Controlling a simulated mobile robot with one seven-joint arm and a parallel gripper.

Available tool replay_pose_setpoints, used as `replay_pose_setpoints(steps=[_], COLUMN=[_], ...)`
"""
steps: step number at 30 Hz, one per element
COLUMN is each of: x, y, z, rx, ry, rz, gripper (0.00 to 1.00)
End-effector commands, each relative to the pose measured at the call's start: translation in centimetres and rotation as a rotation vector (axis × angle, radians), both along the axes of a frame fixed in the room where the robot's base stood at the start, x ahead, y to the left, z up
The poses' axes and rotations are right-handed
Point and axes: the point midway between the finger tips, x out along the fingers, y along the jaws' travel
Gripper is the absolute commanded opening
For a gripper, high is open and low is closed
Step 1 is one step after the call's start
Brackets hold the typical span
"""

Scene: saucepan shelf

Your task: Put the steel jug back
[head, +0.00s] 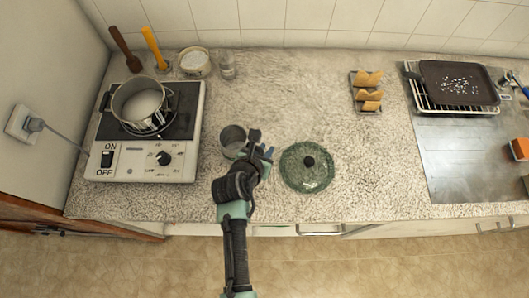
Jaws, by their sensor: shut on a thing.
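The steel jug (231,136) is a small grey metal vessel in the middle left of the counter in the head view. My gripper (262,151) is at its right side, shut on it, and my wrist hides the jug's lower right part. The jug looks upright, at or just above the counter; I cannot tell whether it touches. The fingertips are small and partly hidden by my wrist.
A hotplate (178,178) with a saucepan (141,104) stands left. A green glass lid (307,176) lies close right of my gripper. A glass (227,66) and a tub (194,63) stand at the back. A dark tray (458,84) is far right. The middle counter is clear.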

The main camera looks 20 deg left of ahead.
Motion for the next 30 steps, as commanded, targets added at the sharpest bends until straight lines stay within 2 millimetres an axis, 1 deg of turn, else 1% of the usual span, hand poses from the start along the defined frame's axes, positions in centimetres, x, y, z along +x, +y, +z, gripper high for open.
replay_pose_setpoints(steps=[1, 3, 6, 19, 20, 24, 25, 30], x=[0.0, 0.0, 0.1, 0.0, 0.0, 0.0, 0.0, 0.0], y=[0.0, 0.0, 0.0, 0.0, 0.0, 0.0, 0.0, 0.0], z=[-0.9, -2.0, -3.0, -3.7, -3.7, -3.7, -3.7, -3.7], rx=[-0.001, 0.0, -0.001, 0.001, 0.001, 0.0, 0.0, 0.0], ry=[0.002, 0.002, 0.0, -0.001, 0.0, 0.0, 0.0, 0.0], rz=[0.0, 0.0, 0.001, 0.0, 0.001, 0.0, 0.0, 0.0], gripper=[0.0, 0.0, 0.0, 0.0, 0.21, 0.46, 0.47, 0.47])
